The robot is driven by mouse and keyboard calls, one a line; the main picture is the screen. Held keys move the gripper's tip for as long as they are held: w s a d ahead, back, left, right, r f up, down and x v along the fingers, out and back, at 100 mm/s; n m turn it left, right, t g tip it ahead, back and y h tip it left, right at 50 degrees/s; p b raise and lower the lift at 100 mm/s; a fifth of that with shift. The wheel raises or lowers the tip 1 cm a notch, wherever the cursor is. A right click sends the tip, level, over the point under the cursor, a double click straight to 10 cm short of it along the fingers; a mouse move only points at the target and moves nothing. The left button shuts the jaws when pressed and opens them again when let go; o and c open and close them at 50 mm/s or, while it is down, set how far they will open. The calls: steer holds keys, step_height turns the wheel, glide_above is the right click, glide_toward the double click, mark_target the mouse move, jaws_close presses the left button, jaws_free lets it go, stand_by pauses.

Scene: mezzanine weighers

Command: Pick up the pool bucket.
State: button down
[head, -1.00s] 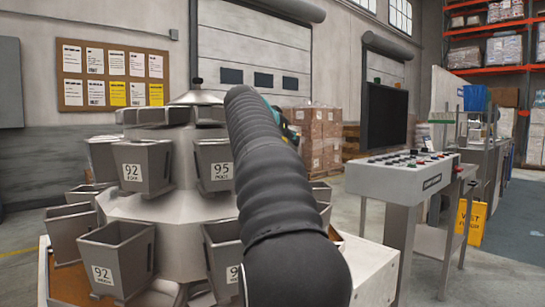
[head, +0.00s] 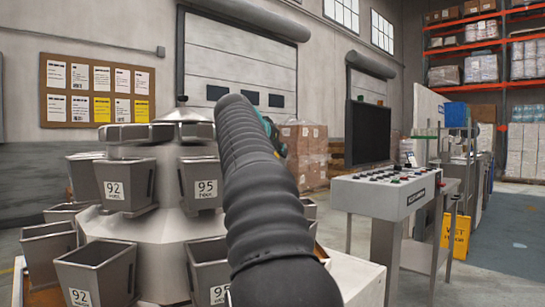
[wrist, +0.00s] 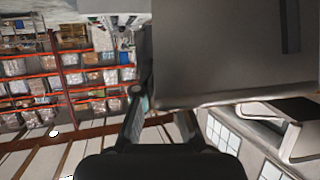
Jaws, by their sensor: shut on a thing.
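In the head view the weigher (head: 165,235) stands at left, a pale cone ringed by grey metal buckets. An upper bucket numbered 92 (head: 143,172) and one numbered 95 (head: 187,192) face me; the small words under the numbers are hard to read. My black ribbed arm covers the weigher's right side and hides my gripper there. In the wrist view a large plain grey metal bucket (wrist: 225,60) fills the upper right, very close. My gripper (wrist: 160,108) is shut on this bucket near its corner; the exact contact is partly hidden, and no label shows.
A control panel (head: 385,188) with buttons and a dark screen (head: 367,132) stands to the right. A yellow floor sign (head: 456,236) is beside it. Wrapped pallet boxes (head: 306,150) stand behind. Another grey metal part (wrist: 270,107) is close to the bucket in the wrist view.

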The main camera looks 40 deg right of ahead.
steer(key=s+d+b, duration=0.1)
steer(key=s+b, duration=0.1)
steer(key=s, duration=1.3)
steer(key=shift+s+b, duration=0.3)
